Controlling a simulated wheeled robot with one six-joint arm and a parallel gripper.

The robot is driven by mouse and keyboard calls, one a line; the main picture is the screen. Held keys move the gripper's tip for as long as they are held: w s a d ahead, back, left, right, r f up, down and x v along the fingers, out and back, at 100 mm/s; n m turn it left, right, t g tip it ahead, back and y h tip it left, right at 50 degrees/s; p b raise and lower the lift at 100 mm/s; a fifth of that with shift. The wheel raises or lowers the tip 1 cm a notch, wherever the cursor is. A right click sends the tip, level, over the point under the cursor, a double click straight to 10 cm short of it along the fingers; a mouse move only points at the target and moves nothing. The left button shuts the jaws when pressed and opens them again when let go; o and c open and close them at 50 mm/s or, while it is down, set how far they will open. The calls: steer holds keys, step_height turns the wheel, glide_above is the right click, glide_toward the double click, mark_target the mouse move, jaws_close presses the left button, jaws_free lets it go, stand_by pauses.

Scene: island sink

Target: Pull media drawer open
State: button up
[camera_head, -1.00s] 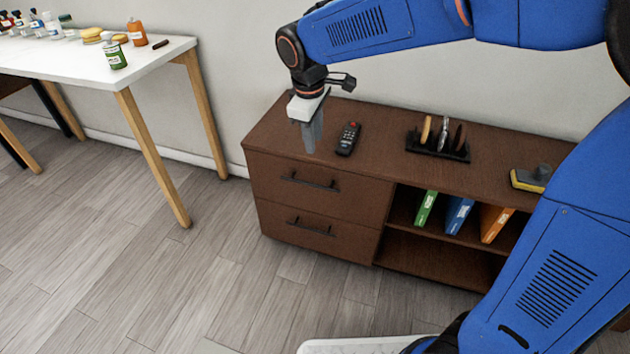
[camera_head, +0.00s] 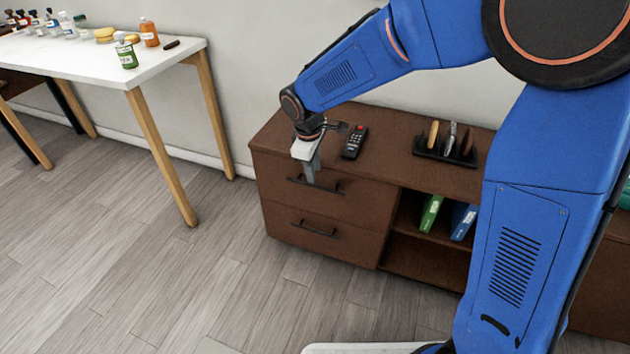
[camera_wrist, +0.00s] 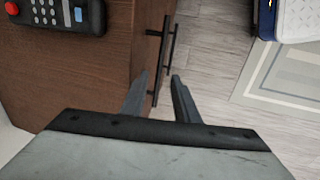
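The brown media cabinet has an upper drawer (camera_head: 345,205) and a lower drawer (camera_head: 350,253), both shut flush, each with a dark bar handle. My gripper (camera_head: 311,182) points down at the upper drawer's handle (camera_head: 334,190). In the wrist view my gripper (camera_wrist: 159,76) is open, its two dark fingers apart. The upper handle (camera_wrist: 162,50) runs into the gap between the fingertips, with one finger on the cabinet side and the other on the outer side. I cannot tell whether either finger touches the bar.
A remote (camera_head: 354,142) and a dark rack (camera_head: 445,155) stand on the cabinet top. Green (camera_head: 430,213) and blue (camera_head: 463,222) binders sit in the open shelf. A white table (camera_head: 120,68) with bottles stands left. The floor (camera_head: 225,285) before the drawers is clear.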

mark_target(316, 186)
steer(key=shift+w+d+f, duration=0.1)
steer(key=shift+w+f, duration=0.1)
steer(key=shift+f, duration=0.8)
steer(key=shift+w+d+f, duration=0.1)
steer(key=shift+w+f, duration=0.05)
steer(key=shift+f, duration=0.85)
steer(key=shift+w+f, duration=0.2)
steer(key=shift+f, duration=0.8)
jaws_close()
